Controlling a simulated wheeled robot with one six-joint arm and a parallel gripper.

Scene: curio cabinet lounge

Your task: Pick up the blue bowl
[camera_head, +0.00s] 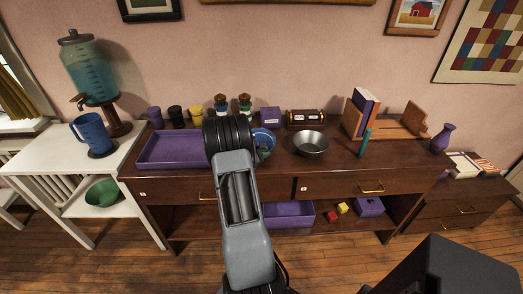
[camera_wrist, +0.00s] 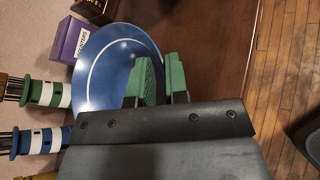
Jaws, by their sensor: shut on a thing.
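The blue bowl (camera_head: 262,135) is on or just above the brown cabinet top, partly hidden behind my arm in the head view. In the wrist view the blue bowl (camera_wrist: 105,75) shows its inside with a thin white ring. My gripper (camera_wrist: 161,72) has green finger pads, one on each side of the bowl's near rim, and is shut on that rim. In the head view only a bit of my gripper (camera_head: 264,152) shows beside the arm. I cannot tell whether the bowl still touches the cabinet top.
A metal bowl (camera_head: 310,143) stands to the right and a purple tray (camera_head: 172,150) to the left. A purple box (camera_head: 270,117) and lighthouse-shaped holders (camera_head: 221,105) stand behind. Books (camera_head: 362,110) and a teal upright piece (camera_head: 365,143) are farther right. The cabinet's front strip is clear.

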